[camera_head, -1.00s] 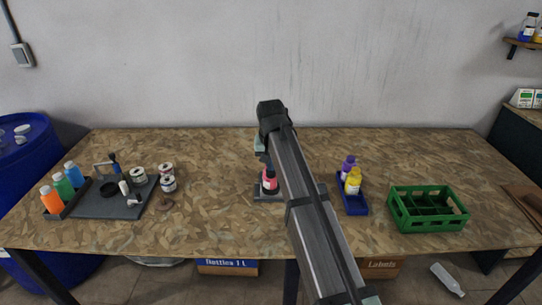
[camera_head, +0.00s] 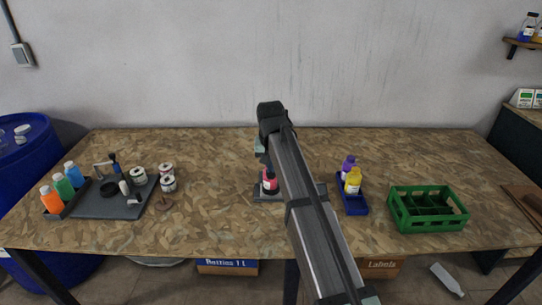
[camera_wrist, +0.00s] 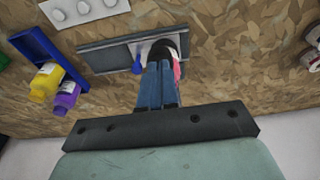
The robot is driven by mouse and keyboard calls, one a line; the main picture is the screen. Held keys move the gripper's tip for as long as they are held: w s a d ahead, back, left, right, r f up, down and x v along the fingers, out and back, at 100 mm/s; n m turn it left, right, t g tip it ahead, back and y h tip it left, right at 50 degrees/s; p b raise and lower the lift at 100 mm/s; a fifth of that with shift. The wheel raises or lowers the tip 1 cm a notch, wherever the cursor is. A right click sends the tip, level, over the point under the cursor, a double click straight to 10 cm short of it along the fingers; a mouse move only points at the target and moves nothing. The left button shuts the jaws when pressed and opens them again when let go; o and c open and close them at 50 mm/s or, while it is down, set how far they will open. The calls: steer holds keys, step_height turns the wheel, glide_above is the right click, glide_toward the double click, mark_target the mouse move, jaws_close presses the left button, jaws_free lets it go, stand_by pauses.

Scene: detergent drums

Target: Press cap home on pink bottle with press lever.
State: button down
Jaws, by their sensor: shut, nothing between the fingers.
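The press base (camera_wrist: 100,58) lies beyond the fingertips. My gripper (camera_wrist: 157,68) is shut and empty, its blue fingers together close in front of the bottle. Contact cannot be told. My arm hides most of the press, and the cap's seating is unclear.
A blue tray (camera_head: 358,208) with purple and yellow bottles stands right of the press. A green crate (camera_head: 428,222) is farther right. Bare table lies between.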

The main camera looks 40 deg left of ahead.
steer(key=shift+w+a+r, duration=0.15)
steer(key=shift+w+r, duration=0.05)
steer(key=shift+r, duration=0.6)
steer(key=shift+w+a+r, duration=0.15)
steer(key=shift+r, duration=1.3)
step_height(320, 180, up, 4)
steer(key=shift+r, duration=0.1)
steer(key=shift+w, duration=0.15)
